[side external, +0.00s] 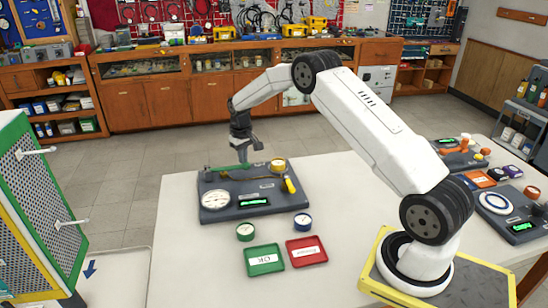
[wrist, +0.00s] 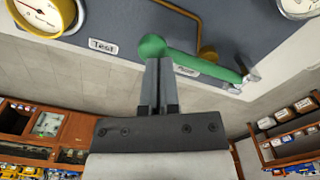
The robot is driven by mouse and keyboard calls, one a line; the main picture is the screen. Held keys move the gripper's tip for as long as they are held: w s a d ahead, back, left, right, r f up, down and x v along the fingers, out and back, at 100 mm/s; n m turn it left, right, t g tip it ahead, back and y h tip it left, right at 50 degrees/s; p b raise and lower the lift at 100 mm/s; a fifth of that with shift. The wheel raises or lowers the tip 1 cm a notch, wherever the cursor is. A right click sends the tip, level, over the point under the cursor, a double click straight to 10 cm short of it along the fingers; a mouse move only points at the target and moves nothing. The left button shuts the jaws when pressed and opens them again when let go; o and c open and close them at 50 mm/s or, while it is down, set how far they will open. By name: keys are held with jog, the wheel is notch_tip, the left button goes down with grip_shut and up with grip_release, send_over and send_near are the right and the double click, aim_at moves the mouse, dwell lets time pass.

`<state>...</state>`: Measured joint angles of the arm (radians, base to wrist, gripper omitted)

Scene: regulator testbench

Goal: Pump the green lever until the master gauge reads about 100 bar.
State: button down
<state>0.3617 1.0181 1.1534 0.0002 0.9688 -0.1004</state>
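The green lever (side external: 230,168) lies low and nearly level along the back of the dark test bench (side external: 215,215). In the wrist view its rounded end (wrist: 152,46) is at my fingertips, and its bar runs right to a pivot. My gripper (side external: 242,160) points down over the lever's right end. Its fingers (wrist: 158,68) are together and overlap the rounded end in the picture; I cannot tell whether they touch it. The white master gauge (side external: 215,200) sits at the bench's left; its reading is too small to tell. Only its edge shows in the wrist view (wrist: 298,6).
A yellow gauge (side external: 278,163) and a yellow-handled valve (side external: 290,184) are on the bench's right side. In front lie a green gauge (side external: 245,231), a blue gauge (side external: 302,220), a green OK tray (side external: 264,260) and a red tray (side external: 306,251). The table's left front is clear.

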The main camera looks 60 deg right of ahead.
jog(key=shift+r, duration=3)
jog(key=shift+f, duration=0.3)
jog(key=shift+f, duration=2.9)
dwell(1.7)
